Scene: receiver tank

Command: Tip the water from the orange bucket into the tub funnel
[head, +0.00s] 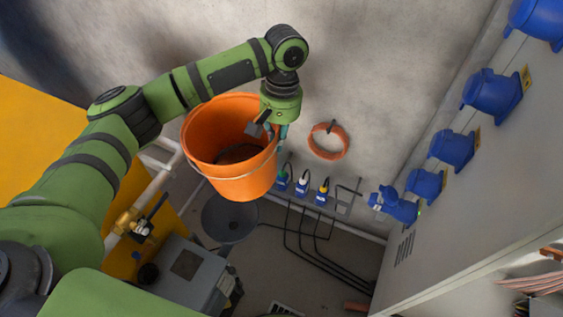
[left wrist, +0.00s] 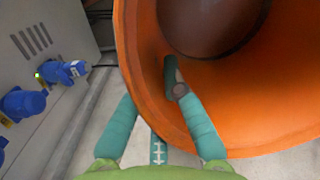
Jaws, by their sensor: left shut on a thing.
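The orange bucket (head: 240,187) hangs in the air in the middle of the head view, tilted slightly, with its mouth towards the camera. A dark round patch shows at its bottom; I cannot tell the water level. My left gripper (head: 273,136) is shut on the right side of the bucket's rim. In the left wrist view the gripper (left wrist: 152,88) has one teal finger inside the bucket (left wrist: 262,108) and one outside. A dark grey round funnel (head: 229,219), apparently the tub funnel, is below the bucket, its far part hidden by the bucket. My right gripper is not in view.
A grey box (head: 183,268) and a brass valve (head: 135,224) on a pale pipe are at lower left. A grey cabinet with blue sockets (head: 453,149) fills the right. An orange hose coil (head: 329,141) hangs on the wall. Black pipes (head: 318,245) run along the floor.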

